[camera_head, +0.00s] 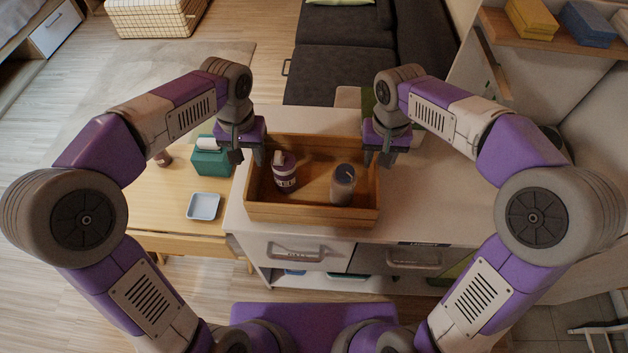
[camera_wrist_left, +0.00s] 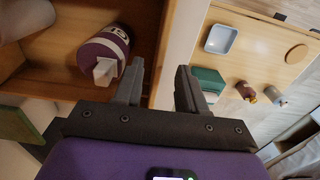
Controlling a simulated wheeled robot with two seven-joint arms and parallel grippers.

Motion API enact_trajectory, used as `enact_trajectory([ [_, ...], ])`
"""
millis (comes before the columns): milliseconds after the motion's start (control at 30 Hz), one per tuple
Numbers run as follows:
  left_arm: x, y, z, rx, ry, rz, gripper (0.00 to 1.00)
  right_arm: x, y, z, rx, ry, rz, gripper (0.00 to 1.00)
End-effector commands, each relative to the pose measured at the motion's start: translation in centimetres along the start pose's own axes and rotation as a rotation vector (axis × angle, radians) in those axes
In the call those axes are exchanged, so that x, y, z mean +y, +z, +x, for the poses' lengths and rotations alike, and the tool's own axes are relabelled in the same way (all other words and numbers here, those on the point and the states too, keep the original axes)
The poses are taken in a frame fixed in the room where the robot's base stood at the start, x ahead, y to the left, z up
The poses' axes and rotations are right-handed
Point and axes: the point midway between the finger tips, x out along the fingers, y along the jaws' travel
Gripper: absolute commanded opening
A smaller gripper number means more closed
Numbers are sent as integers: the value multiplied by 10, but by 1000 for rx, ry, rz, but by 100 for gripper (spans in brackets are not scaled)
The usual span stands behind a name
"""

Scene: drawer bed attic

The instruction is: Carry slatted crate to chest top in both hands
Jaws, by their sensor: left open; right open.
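The slatted crate (camera_head: 312,215) is a wooden box standing on the white chest top (camera_head: 420,210). It holds a purple and white bottle (camera_head: 285,174) and a dark grey cylinder (camera_head: 343,185). My left gripper (camera_head: 248,157) is open at the crate's left end. In the left wrist view its two fingers (camera_wrist_left: 158,88) point at the crate's end wall (camera_wrist_left: 165,55), and the bottle (camera_wrist_left: 103,48) shows inside. My right gripper (camera_head: 376,157) is open at the crate's right end, its fingertips partly hidden. I cannot tell whether either gripper touches the wood.
A wooden table (camera_head: 150,205) on the left carries a teal box (camera_head: 211,160) and a pale blue tray (camera_head: 203,206). A dark sofa (camera_head: 340,70) stands behind the chest. A shelf (camera_head: 540,40) is at the upper right. The chest top right of the crate is mostly clear.

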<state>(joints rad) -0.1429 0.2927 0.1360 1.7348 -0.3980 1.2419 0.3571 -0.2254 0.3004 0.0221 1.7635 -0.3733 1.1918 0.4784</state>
Motion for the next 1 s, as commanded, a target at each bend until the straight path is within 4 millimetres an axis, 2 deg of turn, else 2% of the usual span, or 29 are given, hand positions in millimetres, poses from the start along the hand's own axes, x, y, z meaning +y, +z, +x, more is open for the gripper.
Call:
enact_trajectory([
  [167, 0, 0, 1, -1, 0, 0, 40, 0, 0, 1, 0, 0, 0, 40],
  [267, 0, 0, 8, -2, -1, 0, 40, 0, 0, 8, -4, 2, 0, 40],
  [700, 0, 0, 68, -3, 0, 0, 40, 0, 0, 68, -3, 1, 1, 40],
  [1000, 0, 0, 76, 0, 0, 0, 40, 0, 0, 76, 0, 0, 0, 40],
])
